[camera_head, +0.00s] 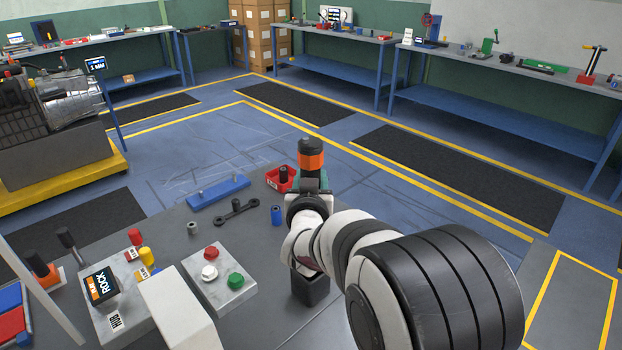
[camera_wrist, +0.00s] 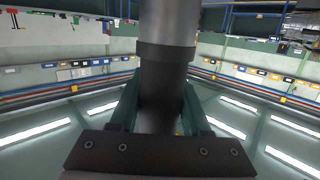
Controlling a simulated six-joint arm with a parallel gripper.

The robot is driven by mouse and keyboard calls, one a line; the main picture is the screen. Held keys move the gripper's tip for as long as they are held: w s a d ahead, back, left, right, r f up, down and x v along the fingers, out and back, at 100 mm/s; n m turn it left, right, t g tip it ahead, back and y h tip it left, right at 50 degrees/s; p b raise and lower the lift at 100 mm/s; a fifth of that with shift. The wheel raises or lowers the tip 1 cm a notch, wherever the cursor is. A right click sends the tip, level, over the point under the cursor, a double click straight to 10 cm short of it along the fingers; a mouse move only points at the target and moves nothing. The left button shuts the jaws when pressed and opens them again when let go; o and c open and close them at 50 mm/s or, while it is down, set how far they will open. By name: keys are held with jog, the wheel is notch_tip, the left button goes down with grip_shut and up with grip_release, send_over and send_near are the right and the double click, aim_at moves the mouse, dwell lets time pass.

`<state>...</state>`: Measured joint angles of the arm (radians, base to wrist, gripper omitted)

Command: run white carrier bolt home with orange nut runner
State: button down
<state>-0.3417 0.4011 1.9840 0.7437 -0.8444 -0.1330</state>
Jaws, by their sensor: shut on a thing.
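My gripper (camera_head: 310,185) is shut on the orange nut runner (camera_head: 311,160), which has an orange band and black ends. It stands upright in the jaws above the far right part of the bench. In the wrist view the nut runner (camera_wrist: 165,75) shows as a grey and black cylinder between the teal fingers of my gripper (camera_wrist: 160,108). A white round knob-like head (camera_head: 209,272) sits on a pale grey block (camera_head: 222,294), left of my arm, between a red head and a green head. I cannot tell whether it is the white carrier bolt. My gripper is apart from it.
The grey bench (camera_head: 160,232) also holds a blue plate with pegs (camera_head: 218,193), a red bin (camera_head: 280,178), a black wrench-like part (camera_head: 236,210) and a blue cylinder (camera_head: 276,215). A labelled panel (camera_head: 118,312) with red and yellow pieces stands at the left.

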jog(key=shift+a, duration=0.15)
jog(key=a+f+n+g+y, duration=0.1)
jog(key=a+f+n+y, duration=0.2)
jog(key=a, duration=1)
jog(key=a+f+n+g+y, duration=0.1)
jog(key=a+f+n+y, duration=0.2)
jog(key=a, duration=1.1)
jog(key=shift+w+a+y, duration=0.15)
jog(key=shift+a+y, duration=0.1)
jog(key=shift+y, duration=0.85)
jog(key=shift+f, duration=2.85)
jog(key=shift+r, duration=0.1)
jog(key=shift+r, duration=0.35)
jog(key=shift+f, duration=0.2)
